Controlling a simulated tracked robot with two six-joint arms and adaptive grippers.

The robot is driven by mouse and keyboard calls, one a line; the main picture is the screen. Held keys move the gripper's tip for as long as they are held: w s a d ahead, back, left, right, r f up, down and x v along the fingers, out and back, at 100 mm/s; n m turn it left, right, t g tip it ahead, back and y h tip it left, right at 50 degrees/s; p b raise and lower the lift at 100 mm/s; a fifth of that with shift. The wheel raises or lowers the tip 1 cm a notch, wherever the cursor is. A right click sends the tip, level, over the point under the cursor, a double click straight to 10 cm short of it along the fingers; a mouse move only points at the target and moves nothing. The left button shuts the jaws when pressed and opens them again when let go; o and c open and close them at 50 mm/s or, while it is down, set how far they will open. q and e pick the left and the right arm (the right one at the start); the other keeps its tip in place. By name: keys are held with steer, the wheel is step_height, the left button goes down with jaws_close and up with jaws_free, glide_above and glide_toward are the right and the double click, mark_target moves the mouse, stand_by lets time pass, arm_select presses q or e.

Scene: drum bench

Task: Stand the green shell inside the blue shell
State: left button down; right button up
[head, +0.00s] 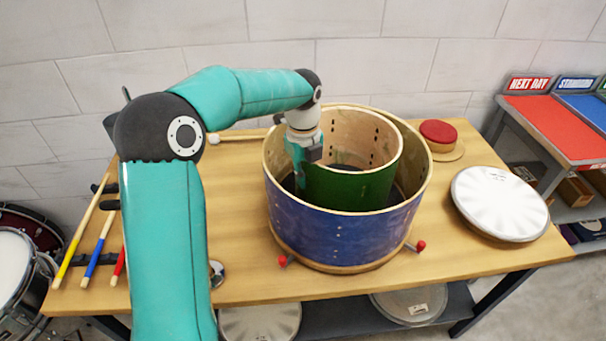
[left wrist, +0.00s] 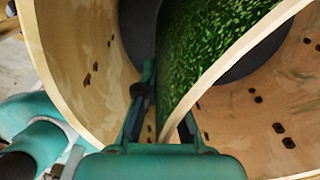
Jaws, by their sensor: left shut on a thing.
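The blue shell (head: 340,238) is a wide drum shell standing upright on the bench, open at the top. The green shell (head: 345,190) is narrower and is inside the blue shell, its rim near or slightly above the blue rim. Its bottom is hidden, so I cannot tell whether it touches down. My left gripper (head: 303,172) reaches down between the two shells and is shut on the green shell's wall at its left side. In the left wrist view the fingers straddle the sparkly green wall (left wrist: 215,55), with the pale inside of the blue shell (left wrist: 75,50) around it. My right gripper is not in view.
The wooden bench (head: 240,275) carries drumsticks (head: 97,245) at left, a mallet (head: 235,137) behind, a red-topped round piece (head: 438,132) and a silvery drumhead (head: 499,203) at right. Red-tipped parts (head: 420,246) stick out near the blue shell's base. Coloured shelves (head: 560,125) stand at right.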

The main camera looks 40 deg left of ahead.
arm_select(q)
steer(key=shift+r, duration=0.1)
steer(key=shift+f, duration=0.35)
steer(key=shift+f+b, duration=0.25)
steer(key=shift+b, duration=0.1)
steer(key=c, duration=1.3)
jaws_free()
step_height(320, 180, up, 13)
steer(key=p, duration=0.1)
steer(key=shift+s, duration=0.2)
